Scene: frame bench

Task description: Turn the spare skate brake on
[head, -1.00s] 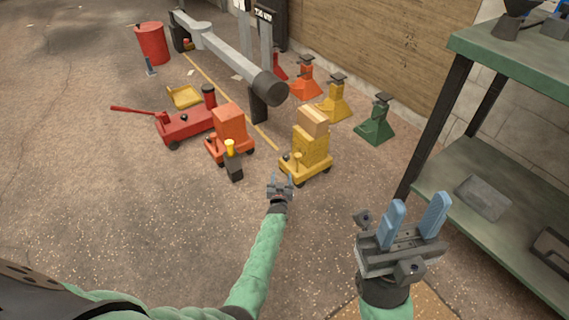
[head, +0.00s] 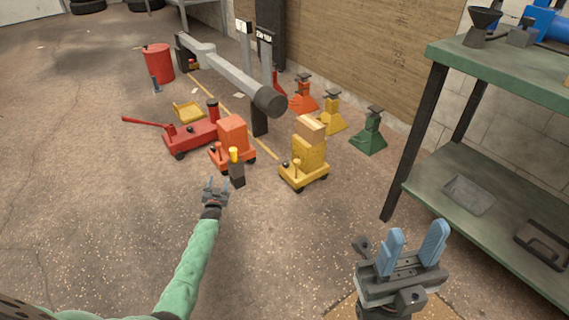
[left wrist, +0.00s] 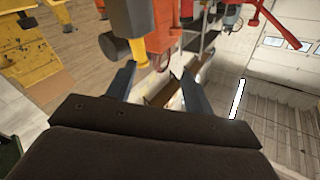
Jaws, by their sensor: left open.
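An orange wheeled skate (head: 232,135) and a yellow wheeled skate (head: 305,170) stand on the floor; I cannot tell which is the spare. The yellow one carries a yellow block and a wooden block, with a small yellow knobbed lever (head: 294,168) at its front left. A dark upright piece with a yellow top (head: 236,168) stands at the orange skate's front. My left gripper (head: 215,184) is open and empty, just in front of and left of that piece. In the left wrist view, its fingers (left wrist: 153,73) are apart below the orange body (left wrist: 165,30). My right gripper (head: 416,236) is open and empty.
A red floor jack (head: 190,137) with a long handle stands left of the orange skate. A grey beam (head: 235,75) lies behind. Orange, yellow and green stands (head: 370,133) line the wall. A green shelf bench (head: 480,70) is at right.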

